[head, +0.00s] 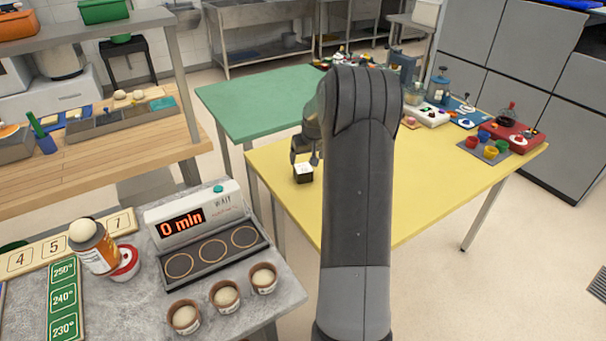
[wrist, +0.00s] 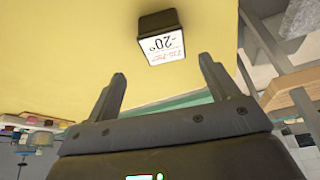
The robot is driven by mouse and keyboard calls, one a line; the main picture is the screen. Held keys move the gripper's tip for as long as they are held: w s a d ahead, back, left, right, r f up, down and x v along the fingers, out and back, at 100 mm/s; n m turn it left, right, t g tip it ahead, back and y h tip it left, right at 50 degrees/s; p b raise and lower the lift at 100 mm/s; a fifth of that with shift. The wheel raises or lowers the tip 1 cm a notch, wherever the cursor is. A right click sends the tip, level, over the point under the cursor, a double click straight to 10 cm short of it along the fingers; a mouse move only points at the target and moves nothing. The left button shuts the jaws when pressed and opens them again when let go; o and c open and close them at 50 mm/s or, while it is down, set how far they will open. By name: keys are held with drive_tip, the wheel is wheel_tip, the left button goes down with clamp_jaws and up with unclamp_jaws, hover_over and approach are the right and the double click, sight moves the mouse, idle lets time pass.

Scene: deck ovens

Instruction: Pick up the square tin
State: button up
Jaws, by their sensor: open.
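The square tin (head: 303,173) is a small dark box with a white label, standing on the yellow table (head: 440,195) near its left edge. In the wrist view, the tin (wrist: 160,38) shows its dark side and a white face with red print and "-20°". My gripper (head: 305,157) is open and empty, close to the tin in the head view. In the wrist view, the tin lies beyond and roughly between the fingertips (wrist: 161,75), apart from both. My arm hides part of the yellow table.
A green table (head: 260,100) adjoins behind. Coloured cups (head: 488,145) and a red device (head: 512,133) stand at the yellow table's right. A grey counter at the lower left bears a "0 min" timer (head: 190,222) and several dough cups (head: 225,297). Yellow tabletop around the tin looks clear.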

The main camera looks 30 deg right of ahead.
sight(303, 168)
drive_tip(key=x, duration=0.3)
drive_tip(key=shift+a+x, duration=0.2)
drive_tip(key=shift+x, duration=1.15)
drive_tip(key=shift+a+x, duration=0.15)
drive_tip(key=shift+x, duration=1.2)
drive_tip(key=shift+s+f, duration=0.1)
drive_tip(key=shift+s, duration=0.1)
drive_tip(key=shift+c, duration=0.2)
drive_tip(key=c, duration=1.1)
drive_tip(key=shift+c, duration=0.2)
